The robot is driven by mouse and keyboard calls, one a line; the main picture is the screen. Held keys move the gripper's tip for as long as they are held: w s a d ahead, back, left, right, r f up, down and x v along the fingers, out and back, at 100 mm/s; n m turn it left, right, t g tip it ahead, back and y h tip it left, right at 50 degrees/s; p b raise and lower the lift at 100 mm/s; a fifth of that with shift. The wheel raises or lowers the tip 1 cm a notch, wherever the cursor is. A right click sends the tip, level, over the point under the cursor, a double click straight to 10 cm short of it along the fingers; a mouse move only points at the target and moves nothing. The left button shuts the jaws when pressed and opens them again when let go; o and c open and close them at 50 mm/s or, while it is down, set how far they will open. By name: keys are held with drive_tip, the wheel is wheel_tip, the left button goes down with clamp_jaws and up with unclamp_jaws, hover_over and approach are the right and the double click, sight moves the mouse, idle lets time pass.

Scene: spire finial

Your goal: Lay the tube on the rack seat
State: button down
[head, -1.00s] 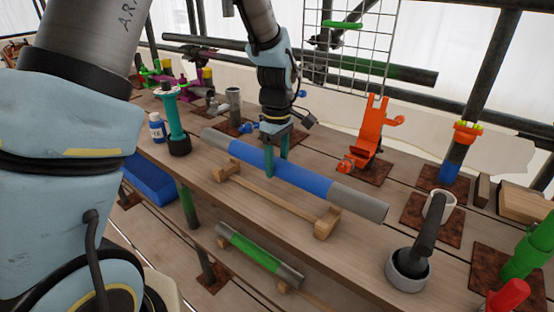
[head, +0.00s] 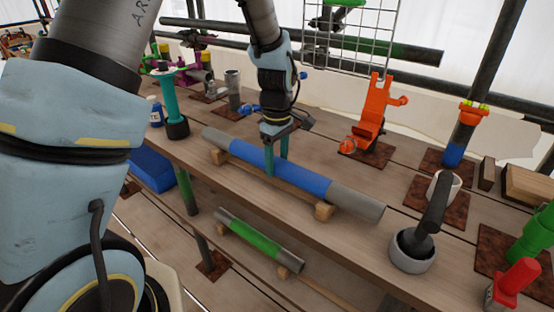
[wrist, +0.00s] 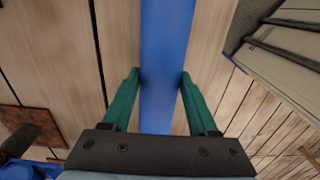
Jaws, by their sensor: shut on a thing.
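The tube (head: 312,185) is long and grey with a blue middle band. It lies lengthwise along the wooden rack (head: 325,211), at or very close to its two end blocks; I cannot tell whether it fully touches both. My gripper (head: 277,166) points down with teal fingers, shut on the tube at its blue band. In the wrist view, the blue tube (wrist: 166,50) runs between the two fingers of my gripper (wrist: 159,78). The tube hides most of the rack's rail and the notches in the blocks.
A green-banded tube (head: 258,243) lies on a lower rack below the bench edge. A grey cup with a dark handle (head: 414,250) stands near the tube's right end. An orange stand (head: 372,125), a teal post (head: 173,100) and a blue box (head: 152,174) are around.

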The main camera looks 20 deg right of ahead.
drive_tip(key=shift+f, duration=0.1)
idle(0.3)
unclamp_jaws()
drive_tip(key=shift+f, duration=0.1)
idle(0.4)
drive_tip(key=shift+r+p, duration=3.55)
drive_tip(key=shift+r, duration=1.05)
